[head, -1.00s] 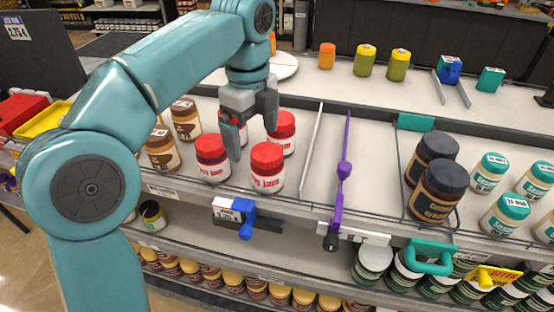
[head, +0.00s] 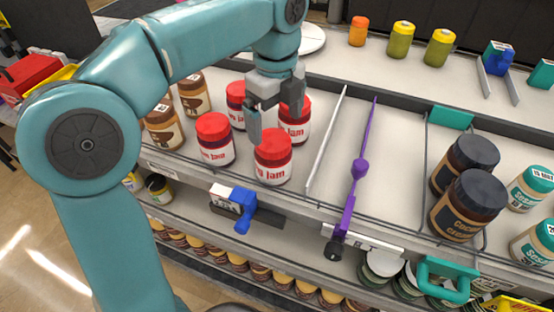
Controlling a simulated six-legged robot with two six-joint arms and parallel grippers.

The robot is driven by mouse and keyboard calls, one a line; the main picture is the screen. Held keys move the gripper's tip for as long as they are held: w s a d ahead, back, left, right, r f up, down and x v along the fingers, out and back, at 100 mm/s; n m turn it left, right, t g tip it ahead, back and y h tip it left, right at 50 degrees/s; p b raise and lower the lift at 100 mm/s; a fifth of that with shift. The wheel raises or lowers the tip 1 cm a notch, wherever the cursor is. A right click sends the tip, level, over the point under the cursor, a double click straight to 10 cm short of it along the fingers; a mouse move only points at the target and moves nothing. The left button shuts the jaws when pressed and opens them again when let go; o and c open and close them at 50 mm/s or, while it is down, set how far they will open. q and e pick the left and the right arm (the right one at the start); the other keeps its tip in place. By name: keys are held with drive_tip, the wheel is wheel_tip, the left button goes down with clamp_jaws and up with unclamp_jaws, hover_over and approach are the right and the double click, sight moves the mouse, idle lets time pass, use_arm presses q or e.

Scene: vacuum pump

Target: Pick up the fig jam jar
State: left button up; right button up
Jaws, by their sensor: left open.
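Several red-lidded jam jars stand upright in a group on the upper shelf (head: 326,215). The front right jar (head: 273,160) and the front left jar (head: 215,140) show most of their labels, which end in "jam"; the word before it is only partly visible. Another jar (head: 293,128) stands behind on the right, and one more (head: 236,100) stands behind on the left, partly hidden by my gripper. My left gripper (head: 275,118) is open and points down over the middle of the group, its fingers apart near the lids. No jar is clearly held. My right gripper is not in view.
Brown-labelled jars (head: 163,128) stand to the left. A white divider (head: 327,140) and a purple rod (head: 357,170) lie to the right, with bare shelf between them. Dark-lidded jars (head: 466,205) stand further right. A blue clip (head: 243,208) sits on the front edge.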

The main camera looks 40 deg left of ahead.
sight(274, 138)
use_arm(q)
drive_tip(key=f, duration=0.3)
drive_tip(key=shift+s+a+f, duration=0.2)
drive_tip(key=shift+s+a, duration=0.05)
drive_tip(key=shift+w+d+f, duration=0.1)
drive_tip(key=shift+f, duration=0.5)
drive_tip(key=f, duration=0.3)
drive_tip(key=f+b, duration=0.1)
drive_tip(key=shift+s+f, duration=0.25)
drive_tip(key=shift+s, duration=0.05)
drive_tip(key=shift+w+d+f, duration=0.1)
drive_tip(key=shift+w+f, duration=0.05)
drive_tip(key=shift+f, duration=0.1)
drive_tip(key=c, duration=0.9)
drive_tip(key=shift+r, duration=0.1)
drive_tip(key=c, duration=0.3)
